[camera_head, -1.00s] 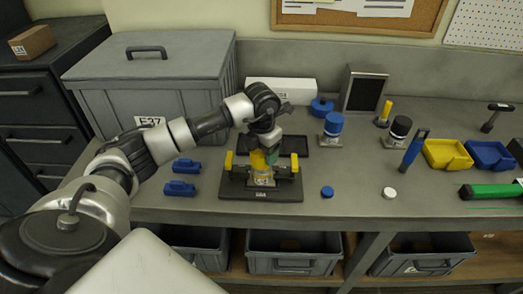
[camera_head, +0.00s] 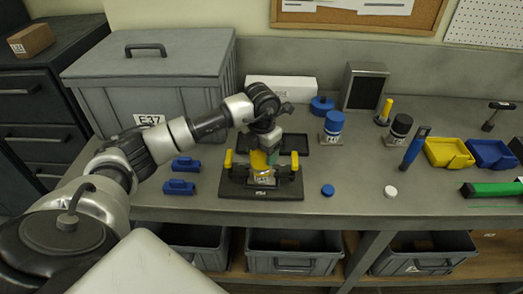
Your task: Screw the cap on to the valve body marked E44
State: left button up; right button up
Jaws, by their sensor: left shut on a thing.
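My left gripper (camera_head: 267,156) points down over the dark fixture plate (camera_head: 235,190) in the middle of the bench. It is shut on a yellow cap (camera_head: 258,161). The cap is at the top of a pale valve body (camera_head: 263,176) held between the fixture's two yellow-handled clamps (camera_head: 228,160). The fingers partly hide the cap, and I cannot tell how far it is seated. The marking on the valve body is too small to read. My right gripper is out of view.
Blue clamp-like parts (camera_head: 180,187) lie left of the fixture. A blue cap (camera_head: 327,190) and a white cap (camera_head: 390,191) lie to its right. Blue-topped (camera_head: 333,124) and black-topped (camera_head: 400,128) bodies stand behind. A large grey box (camera_head: 150,85) marked E37 stands back left.

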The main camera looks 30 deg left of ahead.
pick_arm(q)
jog(key=shift+f+b, duration=0.3)
dwell(0.4)
jog(key=o, duration=1)
jog(key=shift+r, duration=0.5)
notch_tip(320, 180, up, 9)
jog(key=b, duration=0.2)
jog(key=shift+b, duration=0.4)
jog(key=shift+r, duration=0.5)
